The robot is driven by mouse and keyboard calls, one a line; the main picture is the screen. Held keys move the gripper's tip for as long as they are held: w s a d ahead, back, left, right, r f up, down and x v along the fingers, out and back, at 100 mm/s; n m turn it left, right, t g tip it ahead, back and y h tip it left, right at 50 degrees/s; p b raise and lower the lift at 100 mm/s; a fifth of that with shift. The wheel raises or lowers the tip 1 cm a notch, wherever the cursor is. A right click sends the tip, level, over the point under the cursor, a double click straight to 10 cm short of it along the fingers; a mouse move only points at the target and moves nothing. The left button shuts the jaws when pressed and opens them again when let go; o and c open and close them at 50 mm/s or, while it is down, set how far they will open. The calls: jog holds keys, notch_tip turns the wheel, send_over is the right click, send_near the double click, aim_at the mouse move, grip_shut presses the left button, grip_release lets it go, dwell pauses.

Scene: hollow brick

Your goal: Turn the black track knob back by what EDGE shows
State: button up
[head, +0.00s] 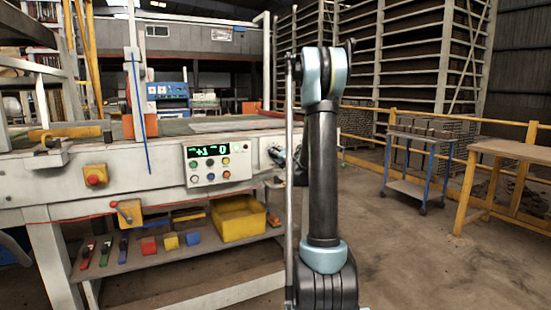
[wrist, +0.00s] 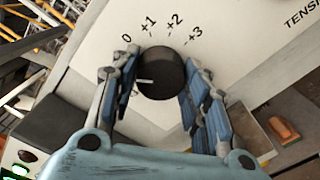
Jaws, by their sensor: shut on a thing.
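The black track knob (wrist: 162,73) is on a pale panel in the wrist view. Its white pointer line (wrist: 145,81) points left, below the 0 mark. Marks 0, +1, +2 and +3 arc over the knob; any lower marks on the left are hidden by a finger. My gripper (wrist: 160,88) is shut on the knob, one blue-padded finger on each side. In the head view a display (head: 208,151) has green figures that look like +1 and 0; I cannot read an EDGE label. The knob is not visible there, and my gripper is mostly hidden behind my arm.
The display's control box (head: 219,173) has several coloured buttons. A red button (head: 95,176) and a yellow-handled clamp (head: 65,133) are on the machine's left. A yellow bin (head: 238,222) and coloured blocks sit on the lower shelf. A blue trolley (head: 419,165) stands right, with open floor before it.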

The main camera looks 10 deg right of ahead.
jog(key=o, duration=1.1)
jog(key=shift+d, duration=0.15)
jog(key=v, duration=1.2)
jog(key=shift+f, duration=0.1)
jog(key=shift+w, duration=0.1)
